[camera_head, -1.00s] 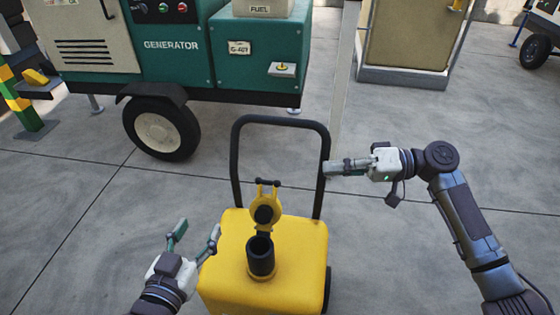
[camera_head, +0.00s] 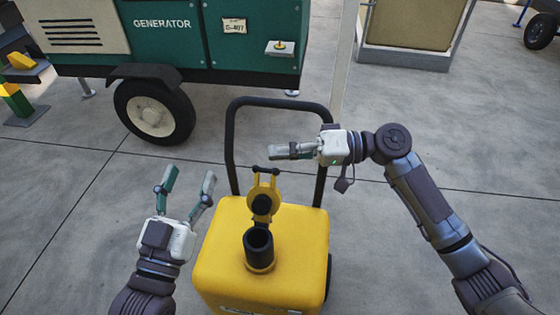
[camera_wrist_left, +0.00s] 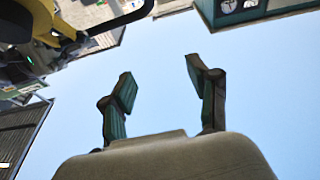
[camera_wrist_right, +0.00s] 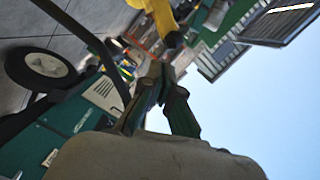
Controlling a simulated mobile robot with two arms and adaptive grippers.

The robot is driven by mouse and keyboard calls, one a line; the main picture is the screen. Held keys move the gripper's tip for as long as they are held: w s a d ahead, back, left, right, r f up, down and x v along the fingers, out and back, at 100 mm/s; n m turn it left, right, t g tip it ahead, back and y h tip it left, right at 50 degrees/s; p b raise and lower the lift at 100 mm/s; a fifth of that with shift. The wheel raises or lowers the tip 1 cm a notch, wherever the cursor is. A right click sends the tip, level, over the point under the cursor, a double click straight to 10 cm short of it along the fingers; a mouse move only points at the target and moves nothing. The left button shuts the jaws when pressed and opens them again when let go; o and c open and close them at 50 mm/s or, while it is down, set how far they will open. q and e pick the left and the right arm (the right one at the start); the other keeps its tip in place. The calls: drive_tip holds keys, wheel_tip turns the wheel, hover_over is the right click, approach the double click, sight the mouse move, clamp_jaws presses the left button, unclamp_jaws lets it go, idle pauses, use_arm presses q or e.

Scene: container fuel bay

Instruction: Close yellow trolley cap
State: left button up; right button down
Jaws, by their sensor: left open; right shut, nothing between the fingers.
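The yellow trolley (camera_head: 215,255) stands in the lower middle of the head view. Its dark filler neck (camera_head: 259,243) rises from the top with an open mouth. The yellow cap (camera_head: 263,192) is hinged open and stands upright behind the neck. My right gripper (camera_head: 275,151) is shut and empty, pointing left just behind and above the cap, apart from it. The cap's yellow edge shows in the right wrist view (camera_wrist_right: 166,22). My left gripper (camera_head: 188,182) is open and empty, left of the trolley, with fingers pointing away. It also shows open in the left wrist view (camera_wrist_left: 160,95).
The trolley's black handle (camera_head: 229,150) arches behind the cap, close to my right gripper. A green generator (camera_head: 165,45) on a wheel stands at the back left. A beige cabinet (camera_head: 410,22) stands at the back right. The concrete floor around the trolley is clear.

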use_arm(q)
drive_tip(key=shift+s+r+t, duration=0.2)
drive_tip(key=shift+r+t, duration=0.3)
drive_tip(key=shift+r, duration=0.15)
use_arm(e)
drive_tip(key=shift+s+a+f, duration=0.2)
drive_tip(key=shift+s+f, duration=0.2)
drive_tip(key=shift+s, duration=0.35)
use_arm(q)
drive_tip(key=shift+h, duration=0.3)
use_arm(e)
drive_tip(key=shift+s+r, duration=0.1)
